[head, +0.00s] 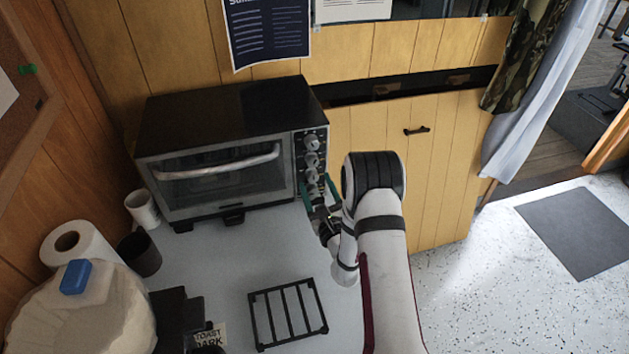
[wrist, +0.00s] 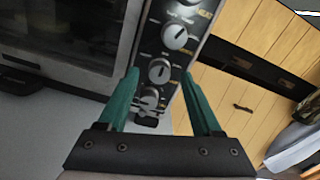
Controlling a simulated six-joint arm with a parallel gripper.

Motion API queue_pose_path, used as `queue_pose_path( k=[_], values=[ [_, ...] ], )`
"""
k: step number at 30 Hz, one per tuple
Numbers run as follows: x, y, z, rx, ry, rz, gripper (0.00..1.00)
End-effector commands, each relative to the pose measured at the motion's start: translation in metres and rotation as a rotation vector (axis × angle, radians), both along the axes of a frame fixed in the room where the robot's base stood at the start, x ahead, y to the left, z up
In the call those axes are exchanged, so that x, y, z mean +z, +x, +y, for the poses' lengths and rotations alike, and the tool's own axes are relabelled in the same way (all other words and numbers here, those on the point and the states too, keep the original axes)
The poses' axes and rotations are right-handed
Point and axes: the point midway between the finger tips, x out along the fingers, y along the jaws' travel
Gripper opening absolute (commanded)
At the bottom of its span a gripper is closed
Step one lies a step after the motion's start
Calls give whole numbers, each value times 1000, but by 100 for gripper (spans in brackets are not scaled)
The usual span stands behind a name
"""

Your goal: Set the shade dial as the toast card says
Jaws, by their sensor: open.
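The toaster oven (head: 225,150) stands against the wood wall. Its control panel on the right carries a column of several silver knobs, one of them the upper knob (head: 311,142). In the wrist view a middle knob (wrist: 159,71) appears between my fingertips, with another knob (wrist: 175,36) above it and a lower one (wrist: 149,97) nearer me. The knob labels are too small to read, so I cannot tell which is the shade dial. My gripper (head: 322,190), with teal fingers, is open in front of the panel; contact is not clear. The toast card (head: 208,338) reads "TOAST DARK", partly hidden.
A black wire rack (head: 288,314) lies on the pale counter. Paper roll (head: 72,243), dark cup (head: 140,253), white mug (head: 143,208) and a large pale rounded object with a blue block (head: 75,277) stand at left.

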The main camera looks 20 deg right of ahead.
Motion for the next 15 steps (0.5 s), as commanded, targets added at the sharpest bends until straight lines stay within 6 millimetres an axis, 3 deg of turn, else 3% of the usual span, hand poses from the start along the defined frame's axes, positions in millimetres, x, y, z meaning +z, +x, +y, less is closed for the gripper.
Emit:
queue_pose_path(
  k=[5,13,15],
  values=[
    [0,18,0,0,0,0,66],
    [-1,20,0,1,0,1,66],
    [-1,20,0,1,0,1,55]
  ],
)
